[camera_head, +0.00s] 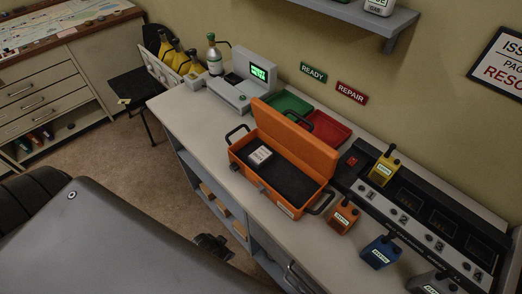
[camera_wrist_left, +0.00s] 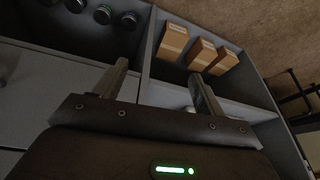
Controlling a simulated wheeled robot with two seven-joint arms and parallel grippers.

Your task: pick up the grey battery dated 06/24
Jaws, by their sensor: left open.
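No date 06/24 can be read in either view, so I cannot tell which thing is the grey battery. A small block with a white label (camera_head: 260,155) lies in the open orange case (camera_head: 291,207) on the counter; its print is too small to read. My left gripper (camera_head: 212,244) is low in front of the counter, below its top and well away from the case. In the left wrist view its two fingers (camera_wrist_left: 161,84) are apart with nothing between them. My right gripper is not in view.
The case's raised lid (camera_head: 295,140) stands behind it, before green (camera_head: 288,103) and red (camera_head: 328,130) trays. A numbered charger rack (camera_head: 430,215) and several handheld radios are at right. Cardboard boxes (camera_wrist_left: 201,54) sit in the shelf compartment (camera_wrist_left: 150,50). The counter's front left (camera_head: 195,120) is clear.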

